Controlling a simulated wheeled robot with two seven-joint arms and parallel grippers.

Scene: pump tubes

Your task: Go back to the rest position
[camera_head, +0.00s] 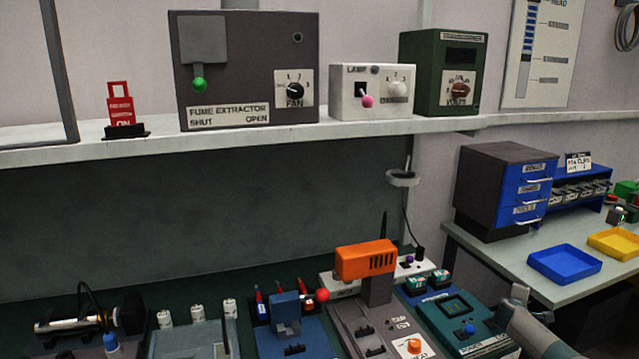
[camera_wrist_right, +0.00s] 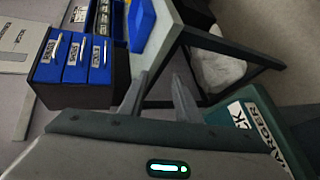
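My right gripper (camera_head: 521,298) is at the lower right in the head view, above and beside the teal charger (camera_head: 468,322). It also shows in the right wrist view (camera_wrist_right: 160,88), where its two fingers stand apart with nothing between them. The charger's edge (camera_wrist_right: 262,125) is close by at the right of that view. My left arm and gripper are not in the head view.
The bench below holds an orange-topped machine (camera_head: 366,260), a blue device (camera_head: 286,312) and several white bottles. At right, a side table carries a drawer cabinet (camera_head: 482,190), a blue tray (camera_head: 564,263) and a yellow tray (camera_head: 614,243). A shelf (camera_head: 360,131) with control boxes runs above.

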